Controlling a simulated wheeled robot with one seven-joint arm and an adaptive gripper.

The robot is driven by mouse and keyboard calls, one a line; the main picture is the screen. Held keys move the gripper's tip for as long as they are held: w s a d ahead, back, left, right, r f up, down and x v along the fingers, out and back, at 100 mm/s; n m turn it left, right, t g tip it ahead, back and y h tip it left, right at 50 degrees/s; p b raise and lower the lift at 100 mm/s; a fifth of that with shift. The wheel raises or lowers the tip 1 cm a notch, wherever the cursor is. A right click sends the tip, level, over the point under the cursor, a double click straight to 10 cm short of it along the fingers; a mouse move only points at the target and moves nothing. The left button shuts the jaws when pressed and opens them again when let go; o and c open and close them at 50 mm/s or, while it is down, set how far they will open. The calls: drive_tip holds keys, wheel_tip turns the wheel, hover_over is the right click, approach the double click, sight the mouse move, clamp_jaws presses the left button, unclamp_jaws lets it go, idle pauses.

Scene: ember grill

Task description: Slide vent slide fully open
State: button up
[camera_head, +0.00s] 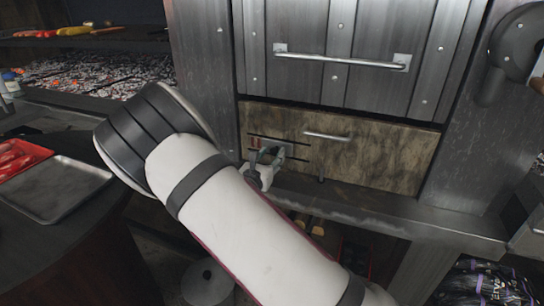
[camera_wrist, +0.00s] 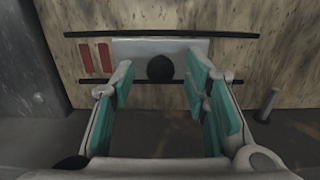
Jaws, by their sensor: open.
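The vent slide is a pale grey plate (camera_wrist: 135,47) with a round black knob (camera_wrist: 160,68), set between two dark horizontal rails on a wooden panel (camera_wrist: 285,60). Two red bars (camera_wrist: 96,58) show just left of the plate. My gripper (camera_wrist: 160,82) is open in the wrist view, with one teal-padded finger on each side of the knob. I see a gap between the knob and each pad; how deep the fingers reach around it I cannot tell. In the head view my gripper (camera_head: 268,162) is at the left part of the wooden panel (camera_head: 390,160) and partly covers the slide.
A metal bar handle (camera_head: 327,136) sits on the panel right of the slide. A small peg (camera_wrist: 268,104) stands below right. A steel door with a long handle (camera_head: 340,60) is above. A dark ledge (camera_head: 400,217) runs below. A tray (camera_head: 60,190) and coals (camera_head: 90,75) are at left.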

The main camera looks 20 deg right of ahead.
sight(289, 149)
drive_tip(key=shift+w+d, duration=0.4)
drive_tip(key=shift+w, duration=0.1)
clamp_jaws()
drive_tip(key=shift+s+d, duration=0.25)
drive_tip(key=shift+d, duration=0.1)
drive_tip(key=s+d+p, duration=0.2)
drive_tip(key=shift+d+r, duration=0.15)
drive_tip(key=shift+d, duration=0.15)
drive_tip(key=shift+s+d+p, duration=0.3)
drive_tip(key=shift+s+d, duration=0.1)
drive_tip(key=shift+d, duration=0.2)
unclamp_jaws()
drive_tip(key=shift+d, duration=0.1)
